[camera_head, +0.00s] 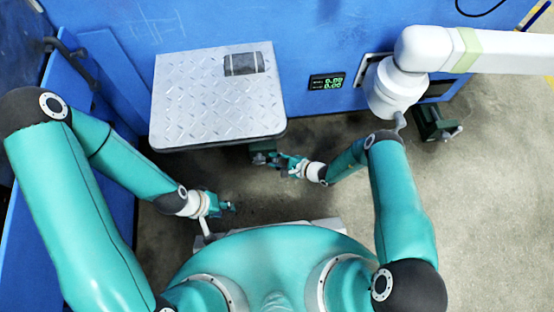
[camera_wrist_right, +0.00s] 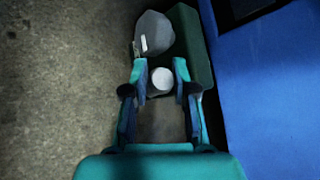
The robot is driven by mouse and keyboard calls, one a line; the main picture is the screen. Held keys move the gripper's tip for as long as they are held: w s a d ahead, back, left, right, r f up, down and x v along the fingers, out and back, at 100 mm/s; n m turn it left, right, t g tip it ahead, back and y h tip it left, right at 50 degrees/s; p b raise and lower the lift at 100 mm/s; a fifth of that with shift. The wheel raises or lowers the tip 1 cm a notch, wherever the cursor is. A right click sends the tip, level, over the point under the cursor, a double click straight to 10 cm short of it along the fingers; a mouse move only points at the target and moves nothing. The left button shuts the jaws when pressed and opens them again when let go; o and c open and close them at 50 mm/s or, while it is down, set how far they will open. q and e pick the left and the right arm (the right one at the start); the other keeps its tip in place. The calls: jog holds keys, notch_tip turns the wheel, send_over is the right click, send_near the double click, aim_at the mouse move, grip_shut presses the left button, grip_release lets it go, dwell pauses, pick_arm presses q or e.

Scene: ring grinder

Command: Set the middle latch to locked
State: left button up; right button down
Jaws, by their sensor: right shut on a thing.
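The middle latch (camera_head: 262,156) shows as a dark green part under the front edge of the metal table, mostly hidden. My right gripper (camera_head: 282,160) is at it. In the right wrist view, the latch's dark green housing (camera_wrist_right: 191,45) stands beside the blue machine side. A grey rounded part (camera_wrist_right: 153,35) juts from it. The fingers of my right gripper (camera_wrist_right: 161,70) are shut on a grey handle with a pale round end (camera_wrist_right: 161,80). I cannot read the latch's setting. My left gripper (camera_head: 228,207) hangs low near my base, touching nothing visible; its opening is too small to tell.
The diamond-plate metal table (camera_head: 205,105) overhangs the middle latch and bears a dark item (camera_head: 244,64). Another green latch (camera_head: 436,124) stands at right. A white arm-like machine part (camera_head: 440,50) extends above it. The floor at right is clear.

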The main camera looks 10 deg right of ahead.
jog(key=shift+w+r, duration=0.25)
jog(key=shift+w, duration=0.15)
jog(key=c, duration=0.9)
grip_release()
jog(key=shift+s+f, duration=0.1)
jog(key=shift+s+d, duration=0.15)
jog(key=v, duration=0.7)
jog(key=shift+s+d, duration=0.2)
jog(key=shift+d, duration=0.05)
jog(key=shift+c, duration=0.3)
